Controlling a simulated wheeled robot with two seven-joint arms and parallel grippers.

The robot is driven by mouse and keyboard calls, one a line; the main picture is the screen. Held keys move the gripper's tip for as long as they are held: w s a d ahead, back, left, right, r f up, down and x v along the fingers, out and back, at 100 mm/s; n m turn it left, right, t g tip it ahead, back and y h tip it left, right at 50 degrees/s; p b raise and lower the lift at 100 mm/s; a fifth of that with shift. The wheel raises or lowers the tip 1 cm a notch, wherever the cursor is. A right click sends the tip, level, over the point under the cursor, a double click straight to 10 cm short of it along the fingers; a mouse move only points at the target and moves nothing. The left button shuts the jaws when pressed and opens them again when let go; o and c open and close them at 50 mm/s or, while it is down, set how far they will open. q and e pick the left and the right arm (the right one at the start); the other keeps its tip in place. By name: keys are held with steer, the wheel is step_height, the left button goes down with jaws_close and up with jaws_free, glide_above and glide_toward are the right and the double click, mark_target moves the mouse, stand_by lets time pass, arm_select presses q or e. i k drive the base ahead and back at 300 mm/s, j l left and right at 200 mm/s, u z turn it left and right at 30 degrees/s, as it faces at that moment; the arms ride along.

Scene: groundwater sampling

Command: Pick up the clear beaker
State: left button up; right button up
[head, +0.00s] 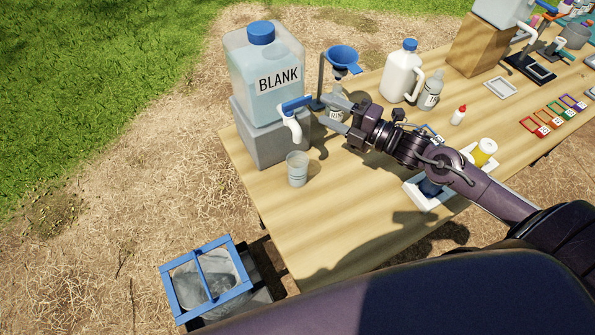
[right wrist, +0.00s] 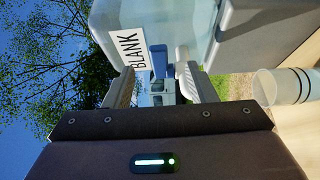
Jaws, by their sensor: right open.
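The clear beaker (head: 297,169) stands upright on the wooden table near its left edge, just in front of the grey block under the BLANK container. It also shows at the right side of the right wrist view (right wrist: 283,86), outside the jaws. My right gripper (head: 324,118) is open and empty, above the table and to the upper right of the beaker, close to the white spigot (head: 291,128). In the right wrist view its fingers (right wrist: 160,88) are apart, with the BLANK container and spigot beyond them. My left gripper is not in view.
The BLANK container (head: 264,75) sits on a grey block (head: 272,145) behind the beaker. A blue funnel on a stand (head: 342,57), a white jug (head: 402,72) and a bottle (head: 430,95) stand farther back. The table (head: 330,215) in front is clear. A blue-framed bin (head: 205,278) is beside it.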

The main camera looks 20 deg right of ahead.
mark_target(296, 162)
steer(key=k+l, duration=0.8)
steer(key=l, duration=0.1)
